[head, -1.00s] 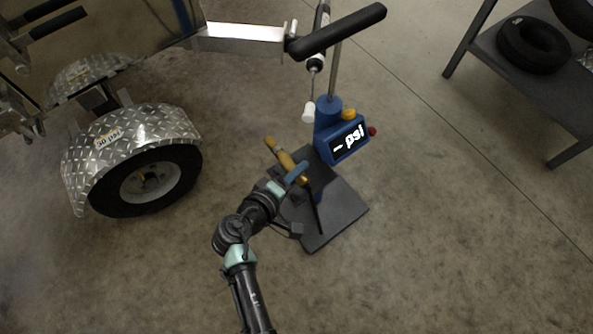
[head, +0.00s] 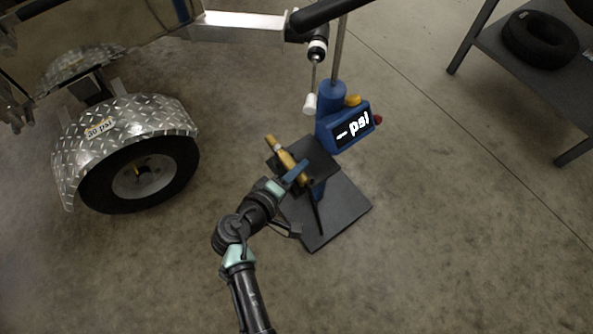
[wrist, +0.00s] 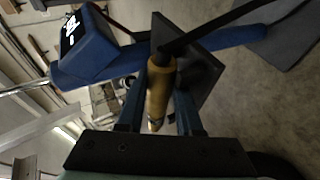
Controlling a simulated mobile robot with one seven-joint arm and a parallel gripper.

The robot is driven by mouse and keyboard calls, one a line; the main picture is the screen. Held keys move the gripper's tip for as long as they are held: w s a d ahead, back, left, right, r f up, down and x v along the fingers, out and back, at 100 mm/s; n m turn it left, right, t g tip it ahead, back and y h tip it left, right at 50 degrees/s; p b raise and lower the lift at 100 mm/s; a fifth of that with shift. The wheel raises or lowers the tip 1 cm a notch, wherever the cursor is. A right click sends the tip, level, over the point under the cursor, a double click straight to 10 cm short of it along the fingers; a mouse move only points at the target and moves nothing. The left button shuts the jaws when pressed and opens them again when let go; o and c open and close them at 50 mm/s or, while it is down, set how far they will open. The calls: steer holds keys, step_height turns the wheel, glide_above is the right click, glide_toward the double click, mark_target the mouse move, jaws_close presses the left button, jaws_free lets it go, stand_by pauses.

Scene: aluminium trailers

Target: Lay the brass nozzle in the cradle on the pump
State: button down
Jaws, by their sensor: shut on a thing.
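The brass nozzle (head: 287,158) is held in my gripper (head: 292,174), tilted, over the dark plate of the pump in the head view. In the wrist view the nozzle (wrist: 158,92) lies between the two fingers of my gripper (wrist: 158,110), with a black hose at its far end. The blue pump (head: 333,113) stands upright behind, with a display reading "--- psi". A dark flat holder plate (head: 318,158) on the pump is right beside the nozzle; it also shows in the wrist view (wrist: 200,72). I cannot tell whether nozzle and plate touch.
The pump's dark base plate (head: 335,217) lies on the concrete floor. A trailer wheel (head: 140,175) under a diamond-plate fender marked "30 psi" is at left. A shelf (head: 520,75) with a black tyre (head: 540,38) is at right. Open floor lies in front.

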steer(key=shift+s+d+f, duration=0.15)
steer(key=shift+s+f, duration=0.05)
steer(key=shift+f, duration=0.65)
steer(key=c, duration=0.5)
jaws_free()
steer(key=w+r+p+v, duration=0.1)
steer(key=p+v, duration=0.3)
steer(key=v, duration=0.9)
steer(key=shift+s+a+r+p, duration=0.25)
steer(key=shift+p, duration=0.1)
